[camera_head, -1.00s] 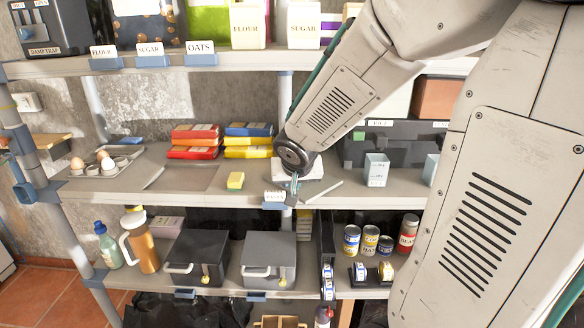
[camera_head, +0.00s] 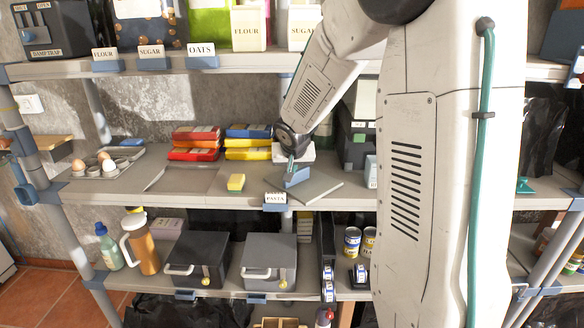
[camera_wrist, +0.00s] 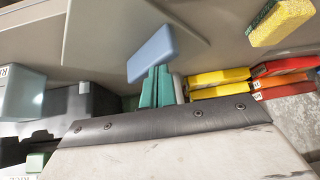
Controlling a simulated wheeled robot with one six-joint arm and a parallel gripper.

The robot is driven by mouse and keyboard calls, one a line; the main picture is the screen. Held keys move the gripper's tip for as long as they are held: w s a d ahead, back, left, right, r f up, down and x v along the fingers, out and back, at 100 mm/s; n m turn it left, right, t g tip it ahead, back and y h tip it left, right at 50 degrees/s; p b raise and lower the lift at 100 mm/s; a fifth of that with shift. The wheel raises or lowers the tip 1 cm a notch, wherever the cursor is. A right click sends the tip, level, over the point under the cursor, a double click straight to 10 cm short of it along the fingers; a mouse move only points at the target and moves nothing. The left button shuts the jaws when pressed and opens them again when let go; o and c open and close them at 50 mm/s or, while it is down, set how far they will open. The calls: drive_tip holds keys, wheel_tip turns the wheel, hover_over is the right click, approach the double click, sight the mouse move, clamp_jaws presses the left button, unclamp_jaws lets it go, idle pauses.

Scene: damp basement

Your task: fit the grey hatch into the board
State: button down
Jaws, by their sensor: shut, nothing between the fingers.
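A grey flat plate (camera_head: 318,189), which looks like the hatch, lies on the middle shelf near its front edge. A blue block (camera_head: 297,178) sits at its left part, like a handle; I cannot tell whether it is fixed there. My gripper (camera_head: 291,166) is shut and empty, its teal fingertips right at the blue block. In the wrist view, the fingers (camera_wrist: 156,86) end against or just behind the block (camera_wrist: 152,53), with the plate (camera_wrist: 125,30) beyond. A grey flat panel (camera_head: 183,179), perhaps the board, lies left on the same shelf; no opening can be made out.
A yellow sponge (camera_head: 236,182) lies between panel and plate. Red and yellow packs (camera_head: 248,141) are stacked behind. An egg tray (camera_head: 108,167) stands at far left. The PASTA label (camera_head: 275,198) is on the shelf's front edge. The shelf above limits height.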

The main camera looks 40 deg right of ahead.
drive_tip(key=shift+s+f, duration=0.15)
drive_tip(key=shift+f, duration=0.2)
